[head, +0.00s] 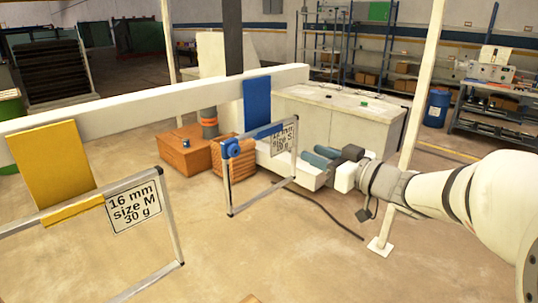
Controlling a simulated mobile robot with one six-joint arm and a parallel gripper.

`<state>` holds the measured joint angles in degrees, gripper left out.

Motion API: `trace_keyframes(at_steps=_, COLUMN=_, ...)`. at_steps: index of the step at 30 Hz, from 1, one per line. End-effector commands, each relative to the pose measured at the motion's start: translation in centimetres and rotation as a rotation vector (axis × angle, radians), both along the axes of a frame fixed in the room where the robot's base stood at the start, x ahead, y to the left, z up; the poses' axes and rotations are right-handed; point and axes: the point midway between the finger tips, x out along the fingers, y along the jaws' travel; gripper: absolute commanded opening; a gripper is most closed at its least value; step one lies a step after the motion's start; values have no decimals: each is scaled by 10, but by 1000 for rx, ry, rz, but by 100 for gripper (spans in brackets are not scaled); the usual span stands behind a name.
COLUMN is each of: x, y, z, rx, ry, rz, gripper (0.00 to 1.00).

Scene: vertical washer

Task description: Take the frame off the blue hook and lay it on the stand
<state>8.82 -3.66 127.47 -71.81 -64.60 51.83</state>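The blue hook (257,101) is a flat plate over a long white beam, with a blue round part (231,148) low at its left. A thin grey metal frame (227,186) hangs at it, with a tag (284,137) reading "16 mm size S 30 g" in its upper right corner. My gripper (311,164) comes in from the right, close to the frame's right side bar. I cannot tell if it touches the bar, nor whether its fingers are open or shut. I cannot pick out the stand in this view.
A yellow hook (53,165) at the left holds a larger frame (168,217) tagged size M. The white beam (180,96) crosses above the open floor. A white post (421,110) stands behind my arm. Orange boxes (185,155) and a pale bench (345,118) are behind.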

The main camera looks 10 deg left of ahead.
Motion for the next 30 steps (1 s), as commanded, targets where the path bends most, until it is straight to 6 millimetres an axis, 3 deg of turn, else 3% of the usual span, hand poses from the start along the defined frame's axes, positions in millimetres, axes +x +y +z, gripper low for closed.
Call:
trace_keyframes(at_steps=18, x=38, y=64, z=8, rx=7, ry=2, rz=31, gripper=33)
trace_keyframes(at_steps=27, x=42, y=67, z=6, rx=7, ry=1, rz=28, gripper=33)
trace_keyframes(at_steps=30, x=42, y=67, z=6, rx=7, ry=1, rz=28, gripper=25)
